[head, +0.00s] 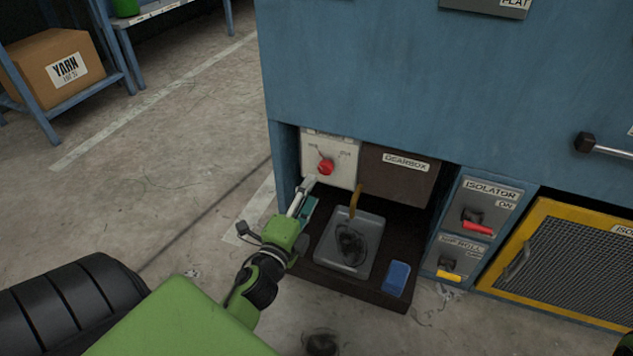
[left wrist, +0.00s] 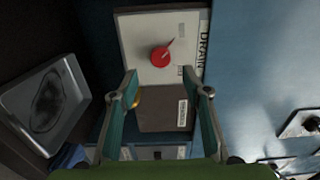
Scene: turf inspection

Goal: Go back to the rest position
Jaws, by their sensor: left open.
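My left gripper (head: 307,193) is in front of the low recess of the blue machine, close to a white panel (head: 345,148) with a red knob (head: 325,167). In the left wrist view its two fingers (left wrist: 160,78) are spread apart with nothing between them. The red knob also shows there (left wrist: 160,56), beyond the fingertips, and the panel carries the word DRAIN at its edge. Whether the fingertips touch the panel I cannot tell.
A grey tray (head: 334,270) with a dark stain and a blue block (head: 397,276) sit on the recess shelf, below the gearbox cover (head: 412,186) and a brass-coloured pipe (head: 356,198). Isolator switches (head: 478,228) and a yellow-framed mesh guard (head: 550,262) are to the right. Floor at left is open.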

